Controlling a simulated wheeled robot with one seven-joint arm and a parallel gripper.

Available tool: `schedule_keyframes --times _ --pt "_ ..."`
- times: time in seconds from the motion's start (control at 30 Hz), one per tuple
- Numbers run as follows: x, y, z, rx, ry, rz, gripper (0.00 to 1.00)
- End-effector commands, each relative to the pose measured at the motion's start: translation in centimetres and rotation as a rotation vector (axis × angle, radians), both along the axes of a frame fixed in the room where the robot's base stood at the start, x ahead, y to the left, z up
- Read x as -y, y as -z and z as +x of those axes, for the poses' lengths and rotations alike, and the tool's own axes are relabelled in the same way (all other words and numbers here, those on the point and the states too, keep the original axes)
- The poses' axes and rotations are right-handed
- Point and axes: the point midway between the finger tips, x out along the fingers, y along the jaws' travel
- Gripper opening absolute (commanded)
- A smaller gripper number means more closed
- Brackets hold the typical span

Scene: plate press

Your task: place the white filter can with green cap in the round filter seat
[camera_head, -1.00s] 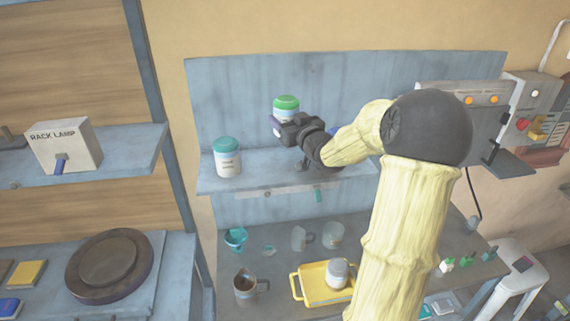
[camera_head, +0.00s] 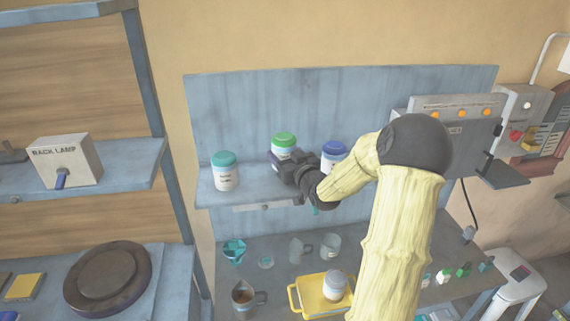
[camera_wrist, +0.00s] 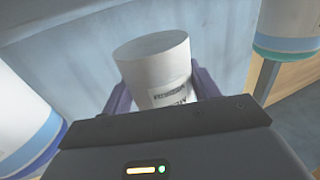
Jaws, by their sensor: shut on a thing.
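The white filter can with green cap (camera_head: 284,141) is upright in my gripper (camera_head: 283,161), in front of the blue-grey back panel and over the wall shelf. In the wrist view the can (camera_wrist: 153,62) sits between the purple fingers (camera_wrist: 162,92). Its plain white end and some dark lettering show there; its green cap is hidden. The can appears slightly above the shelf, but the gap is hard to judge. I cannot tell for certain which thing is the round filter seat.
A teal-capped can (camera_head: 226,174) stands left on the shelf (camera_head: 247,196), a blue-capped can (camera_head: 332,158) right, partly behind my arm. The bench below holds cups, a jug (camera_head: 243,296) and a yellow tray (camera_head: 312,302). A round brown disc (camera_head: 108,280) lies on the left bench.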

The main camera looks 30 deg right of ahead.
Motion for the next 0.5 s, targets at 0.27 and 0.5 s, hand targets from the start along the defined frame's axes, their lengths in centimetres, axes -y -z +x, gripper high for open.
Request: schedule_keyframes --times 0.27,0.5 --pt "-0.4 3.2 0.1 0.0 -0.006 0.003 0.3" --pt "-0.9 3.4 0.3 0.001 -0.014 0.0 0.3"
